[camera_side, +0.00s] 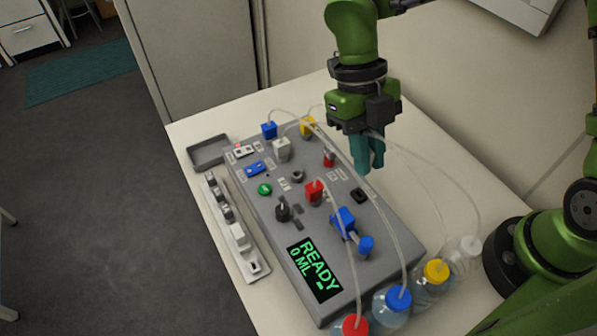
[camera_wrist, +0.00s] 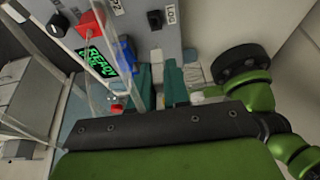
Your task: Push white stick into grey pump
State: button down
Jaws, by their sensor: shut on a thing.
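My gripper (camera_side: 368,168) is above the right side of the grey control box, its teal fingers pointing down and close together; they also show in the wrist view (camera_wrist: 162,82). I cannot tell whether this is the grey pump.
The grey box (camera_side: 335,262) carries knobs, a red block (camera_side: 314,192), a blue part (camera_side: 344,222) and a READY display (camera_side: 314,268). Thin clear tubes arch over it. Capped bottles (camera_side: 392,305) stand at its near right. A white strip (camera_side: 238,238) and grey tray (camera_side: 208,150) lie left.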

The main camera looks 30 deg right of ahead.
jog(key=shift+s+f, duration=0.2)
jog(key=shift+s, duration=0.05)
send_over(359, 198)
jog(key=shift+w+d+f, duration=0.15)
jog(key=shift+w+f, duration=0.05)
jog(key=shift+f, duration=0.85)
jog(key=shift+w+d+f, duration=0.15)
jog(key=shift+f, duration=0.9)
jog(key=shift+f, duration=0.9)
jog(key=c, duration=1)
grip_release()
jog(key=shift+r, duration=0.15)
jog(key=v, duration=1.6)
jog(key=shift+w+r, duration=0.2)
jog(key=shift+r, duration=0.1)
